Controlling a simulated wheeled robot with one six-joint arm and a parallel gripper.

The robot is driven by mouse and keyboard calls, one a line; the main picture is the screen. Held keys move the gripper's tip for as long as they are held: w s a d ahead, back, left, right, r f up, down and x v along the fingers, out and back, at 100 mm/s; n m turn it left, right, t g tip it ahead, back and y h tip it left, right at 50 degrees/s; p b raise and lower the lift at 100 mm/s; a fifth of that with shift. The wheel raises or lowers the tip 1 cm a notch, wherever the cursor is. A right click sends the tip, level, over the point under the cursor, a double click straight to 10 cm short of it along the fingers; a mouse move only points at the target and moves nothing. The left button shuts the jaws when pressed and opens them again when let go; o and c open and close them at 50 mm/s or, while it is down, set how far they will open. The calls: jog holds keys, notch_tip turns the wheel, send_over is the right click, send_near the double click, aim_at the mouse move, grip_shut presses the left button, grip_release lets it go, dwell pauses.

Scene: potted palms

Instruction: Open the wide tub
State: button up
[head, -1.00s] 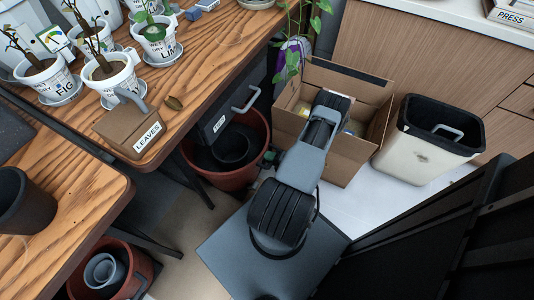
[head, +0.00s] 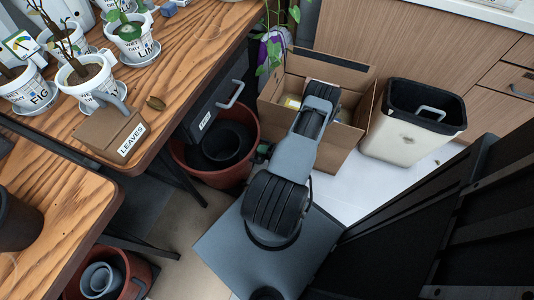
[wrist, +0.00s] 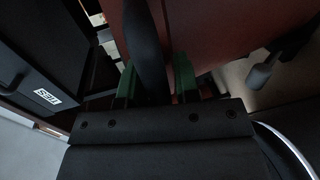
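The wide tub (head: 188,174) appears to be the reddish-brown round tub on the floor under the table edge. It has a dark inside or cover with a raised round dark piece (head: 225,144) at its middle. My gripper (head: 262,151) is small and mostly hidden by my arm at the tub's right side. In the wrist view, the green fingers of my gripper (wrist: 157,88) stand apart. A dark upright strip (wrist: 146,45) shows between them, with a reddish-brown surface (wrist: 215,30) behind. I cannot tell whether the fingers touch the strip.
A dark labelled drawer front (head: 212,112) with a grey handle stands close behind the tub. An open cardboard box (head: 330,158) and a cream bin (head: 400,140) are to the right. A second reddish tub (head: 135,268) with grey pots sits lower left. White floor lies below the bin.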

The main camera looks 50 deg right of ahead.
jog(key=p+v, duration=0.2)
jog(key=v, duration=1.1)
jog(key=shift+s+r, duration=0.15)
jog(key=shift+s, duration=0.15)
jog(key=shift+d, duration=0.1)
jog(key=w+a+r+n+g+y+p, duration=0.1)
jog(key=w+a+r+n+g+p, duration=0.3)
jog(key=r+n, duration=0.6)
jog(key=w+a+r+n+g+y+p, duration=0.15)
jog(key=w+r+n+g+p, duration=0.45)
jog(key=r, duration=0.8)
jog(key=w+a+r+n+g+y+p, duration=0.1)
jog(key=w+a+r+n+g+p, duration=0.3)
jog(key=r+n, duration=0.65)
jog(key=a+r+n+t+h+p, duration=0.1)
jog(key=a+r+n+h+p, duration=0.2)
jog(key=a+r+n, duration=0.3)
jog(key=s+a+r+n+h+p, duration=0.1)
jog(key=a+r+n+p, duration=0.4)
jog(key=r+n, duration=0.5)
jog(key=a+r+n+t+h+p, duration=0.1)
jog(key=a+r+n+h+p, duration=0.3)
jog(key=r, duration=1.2)
jog(key=a+n, duration=0.4)
jog(key=shift+s+t+h+p, duration=0.3)
jog(key=shift+s+h+p, duration=0.05)
jog(key=shift+p, duration=0.05)
